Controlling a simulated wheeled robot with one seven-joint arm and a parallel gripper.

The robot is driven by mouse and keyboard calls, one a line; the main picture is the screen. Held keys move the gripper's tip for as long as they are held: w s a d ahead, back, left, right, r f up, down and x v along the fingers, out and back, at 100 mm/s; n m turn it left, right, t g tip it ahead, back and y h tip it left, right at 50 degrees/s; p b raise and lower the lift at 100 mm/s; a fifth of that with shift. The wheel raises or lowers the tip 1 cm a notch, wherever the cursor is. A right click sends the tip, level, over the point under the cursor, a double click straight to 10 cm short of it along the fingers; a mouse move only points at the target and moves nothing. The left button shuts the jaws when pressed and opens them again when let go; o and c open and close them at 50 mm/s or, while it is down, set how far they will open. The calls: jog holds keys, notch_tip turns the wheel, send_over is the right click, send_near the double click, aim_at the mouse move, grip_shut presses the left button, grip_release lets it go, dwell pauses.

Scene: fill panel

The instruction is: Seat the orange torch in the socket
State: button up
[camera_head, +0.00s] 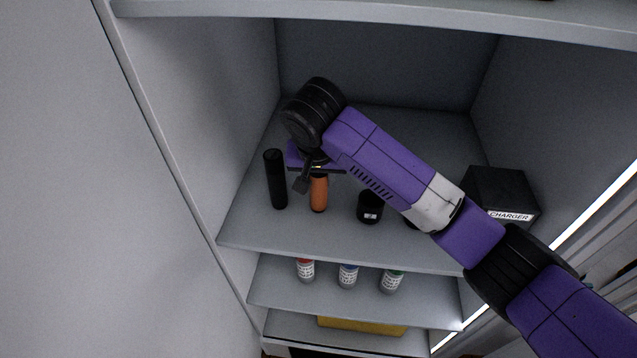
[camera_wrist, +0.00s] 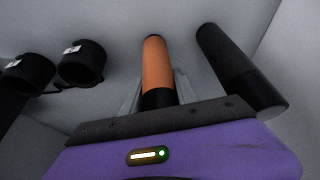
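The orange torch (camera_head: 318,194) stands upright on the upper shelf, with a black end at the top. It also shows in the wrist view (camera_wrist: 157,65). My gripper (camera_head: 305,182) is over it from above, with a finger on each side in the wrist view (camera_wrist: 157,88). I cannot tell whether the fingers press on it or stand just clear. A short black cup-like socket (camera_head: 370,207) with a white label stands to its right. A second such cup (camera_wrist: 27,75) shows in the wrist view; my arm mostly hides it in the head view.
A tall black cylinder (camera_head: 276,180) stands close to the left of the torch. A black box marked CHARGER (camera_head: 500,195) is at the right. Several small labelled bottles (camera_head: 348,275) stand on the shelf below. The back of the upper shelf looks clear.

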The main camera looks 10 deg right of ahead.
grip_shut()
jog(key=shift+r, duration=0.15)
